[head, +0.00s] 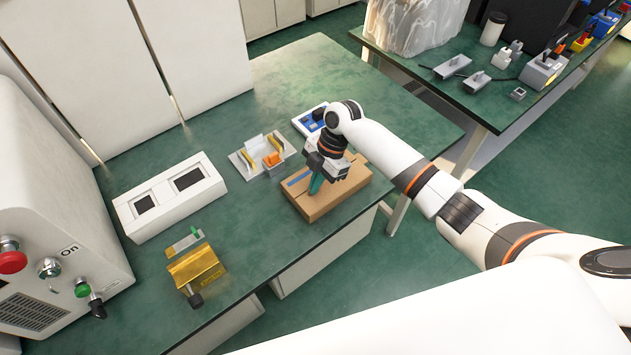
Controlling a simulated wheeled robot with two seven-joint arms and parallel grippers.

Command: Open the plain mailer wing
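The plain mailer is a flat brown cardboard box (335,198) lying near the front edge of the green bench. A blue strip (299,177) shows on the left part of its top. My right gripper (316,185) points down at the top of the box, near its middle. The gripper and wrist hide much of the box's top and back. I cannot tell whether the fingertips touch the cardboard or how far apart they are. No raised wing can be made out. My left gripper is not in view.
A blue-and-white tray (309,119) and a grey holder with yellow and orange parts (262,155) stand behind the box. A white two-window unit (170,197) and a yellow fixture (195,266) are to the left. Bare bench (255,222) lies between them and the box.

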